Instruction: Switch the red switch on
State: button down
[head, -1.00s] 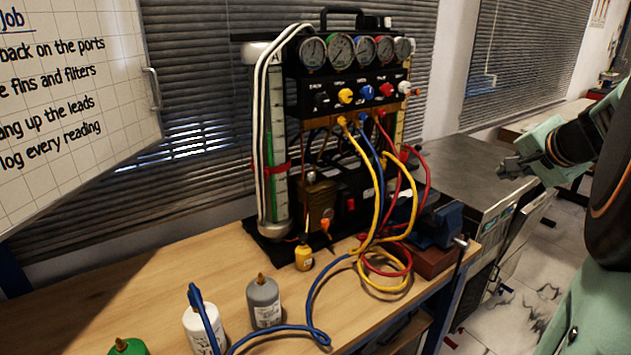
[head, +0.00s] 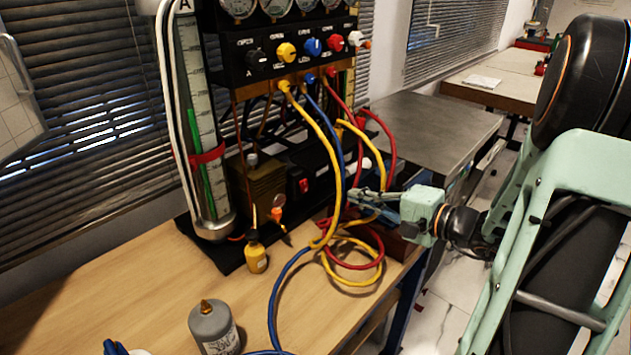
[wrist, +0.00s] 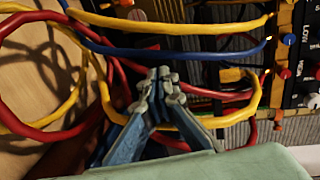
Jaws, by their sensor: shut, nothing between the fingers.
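The red switch (head: 304,186) is a small red rocker on the front of a black box (head: 322,165) low in the gauge rig. My gripper (head: 352,196) is to the right of the switch, apart from it in the picture, behind or among the hanging hoses. Its blue-grey fingers are together and empty; they also show in the wrist view (wrist: 160,80). I cannot make out the switch in the wrist view.
Yellow (head: 325,130), blue (head: 338,150) and red hoses hang in front of the box, close to my fingers, and coil on the bench (head: 150,285). Colored knobs sit above.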

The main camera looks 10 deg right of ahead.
aim_at(304, 181)
jog(key=shift+a, duration=0.1)
jog(key=x, duration=1.4)
jog(key=shift+w+a+r+g+h+p, duration=0.25)
jog(key=shift+g+h+p, duration=0.05)
jog(key=shift+p, duration=0.2)
jog(key=shift+f+g, duration=0.1)
jog(key=shift+g, duration=0.2)
jog(key=shift+f, duration=0.15)
jog(key=shift+r, duration=0.85)
